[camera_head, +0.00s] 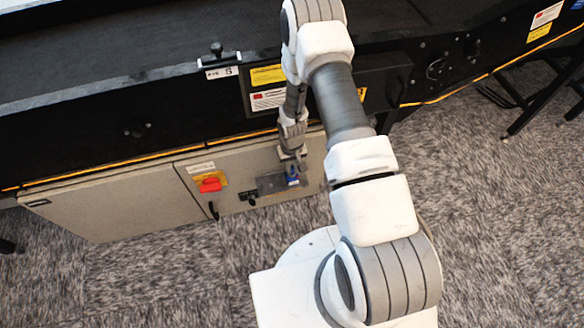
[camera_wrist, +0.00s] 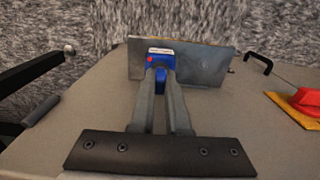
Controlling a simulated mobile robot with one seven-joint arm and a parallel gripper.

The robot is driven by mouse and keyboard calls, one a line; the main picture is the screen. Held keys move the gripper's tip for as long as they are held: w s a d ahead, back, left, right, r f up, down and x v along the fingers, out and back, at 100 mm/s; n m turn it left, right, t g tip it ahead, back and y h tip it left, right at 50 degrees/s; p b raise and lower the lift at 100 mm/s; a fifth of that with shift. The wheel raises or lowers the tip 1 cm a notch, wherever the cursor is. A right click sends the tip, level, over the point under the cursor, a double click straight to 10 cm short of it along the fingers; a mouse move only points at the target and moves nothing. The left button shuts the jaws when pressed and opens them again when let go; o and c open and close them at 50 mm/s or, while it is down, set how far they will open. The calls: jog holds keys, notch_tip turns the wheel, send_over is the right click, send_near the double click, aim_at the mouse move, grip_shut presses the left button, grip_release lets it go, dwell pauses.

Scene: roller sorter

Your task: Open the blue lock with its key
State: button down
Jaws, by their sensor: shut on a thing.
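The blue lock (camera_wrist: 158,53), with a pale label on top and a small red mark, sits against a grey metal plate (camera_wrist: 205,62) on the cabinet front. In the head view, blue (camera_head: 292,181) shows at the end of my arm, too small to tell lock from key. My gripper (camera_wrist: 160,76) is shut on a small blue piece, seemingly the key (camera_wrist: 160,82), right at the lock. The fingers hide most of the key and the keyhole, so I cannot tell how deep the key sits.
A red rotary switch (camera_head: 210,184) on a yellow plate is left of the lock in the head view. A black handle (camera_wrist: 259,58) is close to the metal plate. The dark sorter (camera_head: 110,140) overhangs the beige cabinet (camera_head: 110,205). Carpeted floor in front is clear.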

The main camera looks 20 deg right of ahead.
jog(key=n, duration=0.6)
jog(key=shift+b, duration=0.4)
jog(key=n, duration=0.6)
jog(key=shift+r, duration=0.1)
jog(key=shift+r+p, duration=1.7)
jog(key=shift+r, duration=0.75)
